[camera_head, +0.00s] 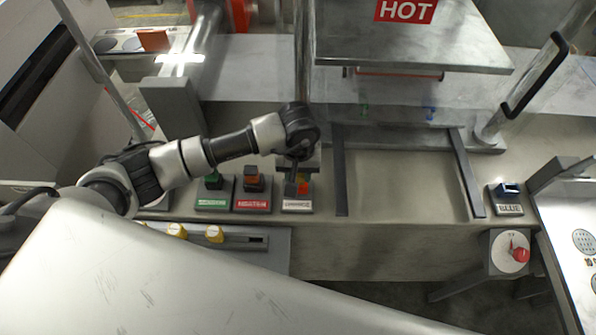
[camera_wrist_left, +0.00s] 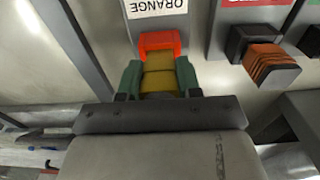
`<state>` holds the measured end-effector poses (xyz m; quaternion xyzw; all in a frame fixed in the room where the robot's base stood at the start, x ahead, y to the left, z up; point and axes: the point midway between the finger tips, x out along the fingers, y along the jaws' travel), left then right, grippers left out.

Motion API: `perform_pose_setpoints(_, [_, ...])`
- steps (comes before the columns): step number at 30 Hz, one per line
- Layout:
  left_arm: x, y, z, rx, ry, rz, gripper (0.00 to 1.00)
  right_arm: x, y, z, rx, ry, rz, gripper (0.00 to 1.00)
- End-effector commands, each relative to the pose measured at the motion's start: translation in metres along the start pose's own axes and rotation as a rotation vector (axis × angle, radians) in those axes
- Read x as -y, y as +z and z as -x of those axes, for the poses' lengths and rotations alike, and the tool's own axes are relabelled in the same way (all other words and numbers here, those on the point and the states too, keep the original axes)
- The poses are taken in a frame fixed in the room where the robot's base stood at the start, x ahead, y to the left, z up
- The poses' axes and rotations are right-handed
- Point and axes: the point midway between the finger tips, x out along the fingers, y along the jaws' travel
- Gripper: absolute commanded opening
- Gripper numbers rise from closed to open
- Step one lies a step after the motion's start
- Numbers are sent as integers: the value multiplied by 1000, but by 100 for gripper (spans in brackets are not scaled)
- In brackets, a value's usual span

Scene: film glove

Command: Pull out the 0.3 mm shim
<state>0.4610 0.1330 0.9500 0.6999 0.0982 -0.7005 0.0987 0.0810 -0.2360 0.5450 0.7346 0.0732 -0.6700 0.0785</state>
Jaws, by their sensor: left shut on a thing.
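My left gripper (camera_head: 297,178) points down over the station labelled ORANGE (camera_head: 297,206). In the left wrist view its two green fingers (camera_wrist_left: 158,78) are shut on an orange and yellow piece (camera_wrist_left: 160,44). The piece's orange end shows just beyond the fingertips, close to the upside-down ORANGE label (camera_wrist_left: 158,7). The orange also shows beside the gripper in the head view (camera_head: 304,188). I cannot read any thickness marking, so I cannot tell which piece is the 0.3 mm shim. My right gripper is not in view.
A red-labelled station with a dark-topped block (camera_head: 253,186) and a green-labelled one (camera_head: 213,184) stand left of my gripper. Two dark rails (camera_head: 341,172) flank a clear bed. A plate marked HOT (camera_head: 410,45) overhangs behind.

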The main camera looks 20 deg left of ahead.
Motion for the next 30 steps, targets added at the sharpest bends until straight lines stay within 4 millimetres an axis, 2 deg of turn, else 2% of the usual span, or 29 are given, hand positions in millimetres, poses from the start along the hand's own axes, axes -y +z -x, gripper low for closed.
perform_pose_setpoints(21, [0, -1, 31, -2, -1, 1, 9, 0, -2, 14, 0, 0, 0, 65])
perform_pose_setpoints(30, [0, 0, 34, -1, -1, 0, 9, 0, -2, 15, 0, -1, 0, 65])
